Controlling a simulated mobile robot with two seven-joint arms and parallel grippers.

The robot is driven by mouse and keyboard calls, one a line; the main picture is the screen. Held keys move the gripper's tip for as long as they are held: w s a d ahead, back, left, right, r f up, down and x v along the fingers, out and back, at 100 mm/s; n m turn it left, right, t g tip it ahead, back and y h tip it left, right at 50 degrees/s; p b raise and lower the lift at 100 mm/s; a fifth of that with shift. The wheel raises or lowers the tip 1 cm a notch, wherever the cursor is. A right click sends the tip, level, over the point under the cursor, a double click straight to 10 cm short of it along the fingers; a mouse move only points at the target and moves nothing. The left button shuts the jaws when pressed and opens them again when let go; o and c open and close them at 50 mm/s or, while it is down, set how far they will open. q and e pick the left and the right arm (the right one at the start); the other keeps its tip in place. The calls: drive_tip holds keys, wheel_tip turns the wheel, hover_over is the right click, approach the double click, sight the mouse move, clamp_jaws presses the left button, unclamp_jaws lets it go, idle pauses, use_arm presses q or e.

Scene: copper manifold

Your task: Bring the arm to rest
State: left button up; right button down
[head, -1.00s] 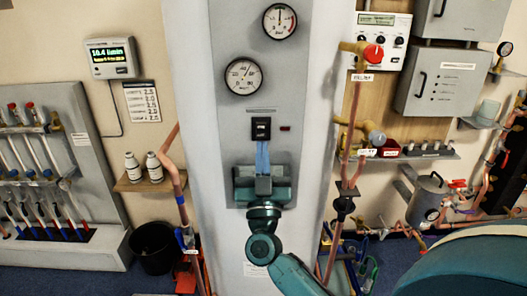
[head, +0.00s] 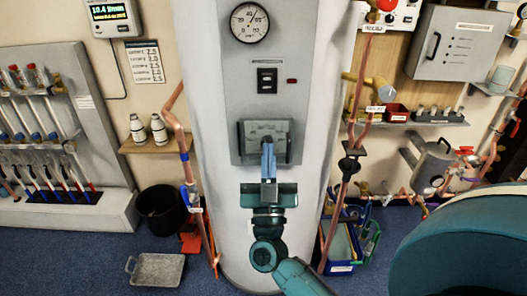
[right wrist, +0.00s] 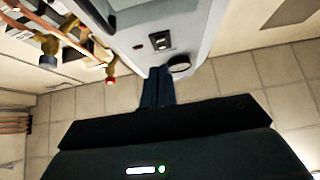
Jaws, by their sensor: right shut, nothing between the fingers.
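My right gripper (head: 268,148) is in the middle of the head view, in front of the tall grey cylinder (head: 215,130). Its two blue fingers are together with nothing between them. Its fingertips overlap the grey handled panel (head: 248,135) on the cylinder in the picture; I cannot tell whether they touch it. In the right wrist view the shut fingers (right wrist: 158,78) point up toward the cylinder front, where a dark switch (right wrist: 160,40) shows. The same switch shows in the head view (head: 267,80) above the fingers. My left gripper is not in view.
Copper pipes (head: 345,190) stand right of the cylinder, and another pipe (head: 188,165) stands left. A black bucket (head: 160,210) and a metal tray (head: 156,270) are on the floor at left. A blue crate (head: 342,250) is on the floor at right. A shelf holds two white bottles (head: 158,130).

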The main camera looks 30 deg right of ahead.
drive_tip(key=a+f+n+y+p, duration=0.2)
drive_tip(key=a+f+n+y, duration=0.2)
drive_tip(key=a+n+y, duration=0.55)
use_arm(q)
drive_tip(key=p, duration=0.1)
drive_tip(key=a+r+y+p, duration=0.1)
drive_tip(key=p, duration=0.1)
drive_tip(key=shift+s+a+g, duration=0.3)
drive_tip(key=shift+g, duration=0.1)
use_arm(e)
drive_tip(key=s+a+f+g+y, duration=0.2)
drive_tip(key=s+f+g+y, duration=0.1)
drive_tip(key=s+f+g, duration=0.2)
drive_tip(key=s+a+f+g+y, duration=0.1)
drive_tip(key=s+f+g+y, duration=0.3)
drive_tip(key=s+f, duration=0.6)
wheel_tip(320, 180, down, 4)
drive_tip(key=g, duration=0.2)
drive_tip(key=shift+s+a+r+g, duration=0.15)
drive_tip(key=shift+a+r+g, duration=0.1)
drive_tip(key=shift+a+g, duration=0.1)
